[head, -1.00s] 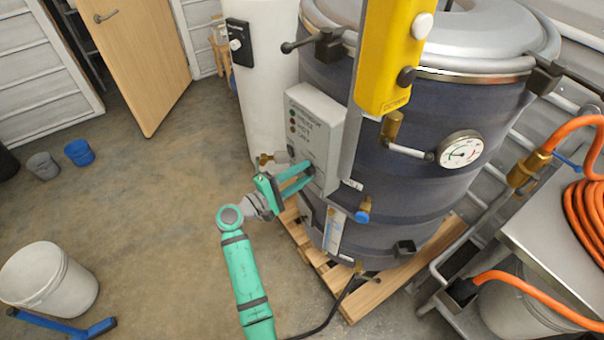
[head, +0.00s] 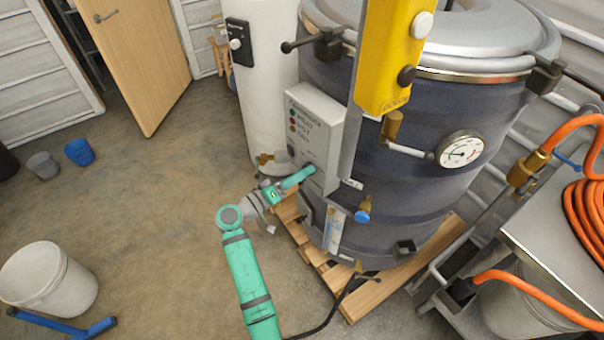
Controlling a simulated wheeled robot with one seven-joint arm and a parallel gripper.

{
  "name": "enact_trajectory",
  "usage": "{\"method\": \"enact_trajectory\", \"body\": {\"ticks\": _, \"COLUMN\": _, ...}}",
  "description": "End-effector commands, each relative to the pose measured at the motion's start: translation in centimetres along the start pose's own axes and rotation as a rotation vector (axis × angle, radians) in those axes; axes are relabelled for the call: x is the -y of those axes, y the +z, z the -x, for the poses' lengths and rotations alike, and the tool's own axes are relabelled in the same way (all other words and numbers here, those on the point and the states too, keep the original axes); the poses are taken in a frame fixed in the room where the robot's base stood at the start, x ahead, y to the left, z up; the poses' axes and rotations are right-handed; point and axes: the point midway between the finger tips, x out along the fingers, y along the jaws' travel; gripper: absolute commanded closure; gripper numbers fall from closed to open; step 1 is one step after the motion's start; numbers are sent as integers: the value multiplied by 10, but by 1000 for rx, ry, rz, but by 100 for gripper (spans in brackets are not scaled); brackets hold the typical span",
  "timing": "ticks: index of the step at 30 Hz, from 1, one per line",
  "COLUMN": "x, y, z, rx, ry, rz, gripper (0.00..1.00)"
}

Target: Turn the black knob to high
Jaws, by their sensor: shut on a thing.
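A pale grey control box (head: 318,108) with small indicator lights and printed labels is mounted on the front of the big dark steel vessel (head: 425,140). My gripper (head: 309,170) reaches in from the lower left and its fingertips are against the lower part of this box's face. It is shut on the black knob there. The fingers hide the knob, so its pointer and setting cannot be read. The jaws are seen nearly edge-on, one finger in front of the other.
A yellow box (head: 388,55) with a white and a dark button hangs right of the control box. A dial gauge (head: 460,149) and blue-handled valve (head: 363,216) are on the vessel. A wooden pallet (head: 385,285) lies beneath.

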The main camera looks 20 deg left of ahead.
Motion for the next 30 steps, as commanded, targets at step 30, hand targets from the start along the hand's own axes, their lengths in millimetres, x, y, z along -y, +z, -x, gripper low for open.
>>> {"method": "enact_trajectory", "body": {"ticks": 30, "x": 3, "y": 1, "z": 1, "rx": 2, "ry": -1, "rz": -604, "gripper": 90}}
